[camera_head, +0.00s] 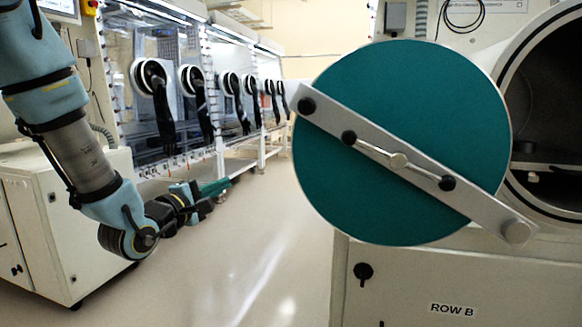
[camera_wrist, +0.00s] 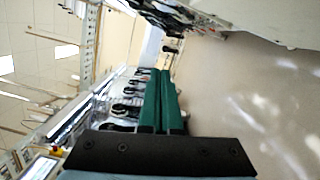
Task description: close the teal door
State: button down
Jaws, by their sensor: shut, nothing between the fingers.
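The teal door (camera_head: 340,190) is a large round disc standing open in the head view, swung out to the left of the dark round chamber opening (camera_head: 548,105). A pale diagonal bar (camera_head: 460,195) crosses its face, with a short handle (camera_head: 375,152) and black knobs at the middle. My gripper (camera_head: 222,186) is at the left, low over the aisle, apart from the door. Its green fingers are shut and empty; they also show in the wrist view (camera_wrist: 160,88). The door is not recognisable in the wrist view.
A row of gloveboxes with black gloves (camera_head: 165,105) runs along the left and back. A white cabinet (camera_head: 55,225) stands at the left. The cabinet marked ROW B (camera_head: 405,285) is below the door. The pale aisle floor (camera_head: 235,255) between is clear.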

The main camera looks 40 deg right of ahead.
jog(key=s+d+n+g+h+b, duration=0.3)
jog(key=s+h, duration=0.2)
jog(key=s, duration=0.1)
jog(key=n+g+h+b, duration=0.2)
jog(key=h, duration=0.2)
send_near(294, 128)
jog(key=d+r, duration=0.1)
jog(key=r, duration=0.1)
jog(key=s+d+r+p, duration=0.1)
jog(key=d+r, duration=0.1)
jog(key=s+d+r+p, duration=0.1)
jog(key=r, duration=0.1)
jog(key=shift+s+d+r, duration=0.15)
jog(key=shift+d+r, duration=0.2)
jog(key=shift+d, duration=0.05)
jog(key=shift+r, duration=0.1)
